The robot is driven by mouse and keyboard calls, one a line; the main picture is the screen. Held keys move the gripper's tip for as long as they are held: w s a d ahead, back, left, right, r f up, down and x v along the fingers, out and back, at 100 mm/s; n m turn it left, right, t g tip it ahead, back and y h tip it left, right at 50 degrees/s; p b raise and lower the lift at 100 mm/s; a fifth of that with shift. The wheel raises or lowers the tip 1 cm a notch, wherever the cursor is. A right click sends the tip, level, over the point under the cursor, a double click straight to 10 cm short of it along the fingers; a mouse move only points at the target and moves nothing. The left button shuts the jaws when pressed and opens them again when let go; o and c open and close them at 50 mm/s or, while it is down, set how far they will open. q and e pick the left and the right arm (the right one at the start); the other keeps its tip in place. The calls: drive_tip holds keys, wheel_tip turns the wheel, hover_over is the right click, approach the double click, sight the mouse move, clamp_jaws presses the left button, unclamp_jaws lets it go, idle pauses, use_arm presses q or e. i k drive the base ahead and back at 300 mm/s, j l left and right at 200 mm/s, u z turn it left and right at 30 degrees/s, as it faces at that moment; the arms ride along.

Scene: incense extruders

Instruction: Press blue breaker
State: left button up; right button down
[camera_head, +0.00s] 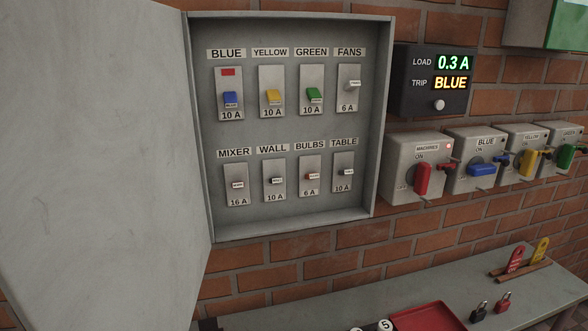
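The blue breaker (230,98) is in the top row, far left, of the open grey breaker box (290,225), under a label reading BLUE. Its blue toggle sits in the lower half of a pale plate marked 10 A. A red flag (228,72) shows above the toggle; I see no such flag on the other breakers. The display (436,80) right of the box reads LOAD 0.3 A and TRIP BLUE. Neither of my grippers is in view, and nothing covers the blue breaker.
The box door (95,150) stands open at left. Yellow (272,97), green (314,95) and fans (352,86) breakers share the top row. Right of the box are rotary switches, including a blue one (482,169). A shelf (530,290) below holds padlocks and a red tray (428,318).

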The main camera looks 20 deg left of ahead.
sight(230, 100)
drive_tip(key=j, duration=1.3)
drive_tip(key=k+l, duration=0.35)
drive_tip(key=i+l+u, duration=0.35)
drive_tip(key=l+u, duration=0.15)
